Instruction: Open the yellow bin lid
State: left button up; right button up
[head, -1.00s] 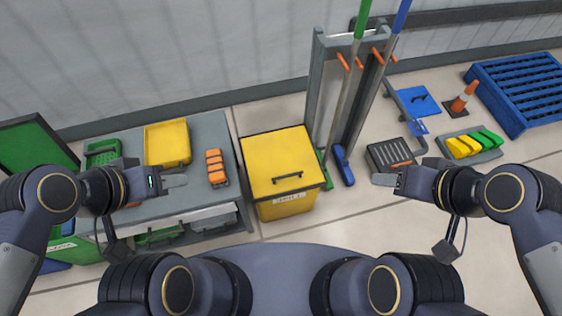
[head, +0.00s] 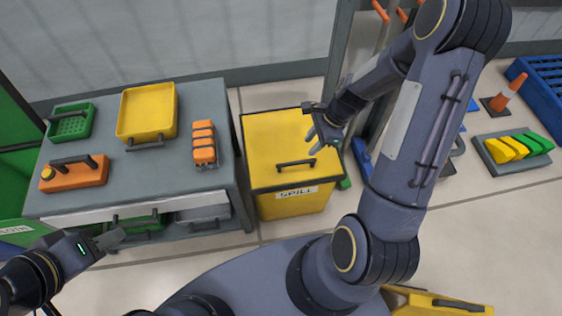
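The yellow bin (head: 290,204) stands on the floor to the right of the grey workbench, with a label on its front. Its yellow lid (head: 275,135) is shut and flat, with a dark bar handle (head: 296,163) near the front edge. My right gripper (head: 314,142) is over the right part of the lid, just behind and right of the handle. Its fingers look spread, with nothing between them. Whether it touches the lid is unclear. My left gripper (head: 112,239) is low at the left, in front of the bench and away from the bin; its finger gap is unclear.
The grey workbench (head: 80,205) holds a yellow tray (head: 146,112), a green basket (head: 70,122), an orange case (head: 75,173) and an orange-topped item (head: 204,145). A tool rack stands behind my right arm. A yellow object (head: 440,303) lies at the lower right.

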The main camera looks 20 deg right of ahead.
aim_at(297, 162)
jog(key=shift+x, duration=1.15)
jog(key=b+x, duration=0.2)
jog(key=x, duration=0.4)
jog(key=shift+f+b, duration=0.3)
jog(key=shift+b, duration=0.1)
grip_shut()
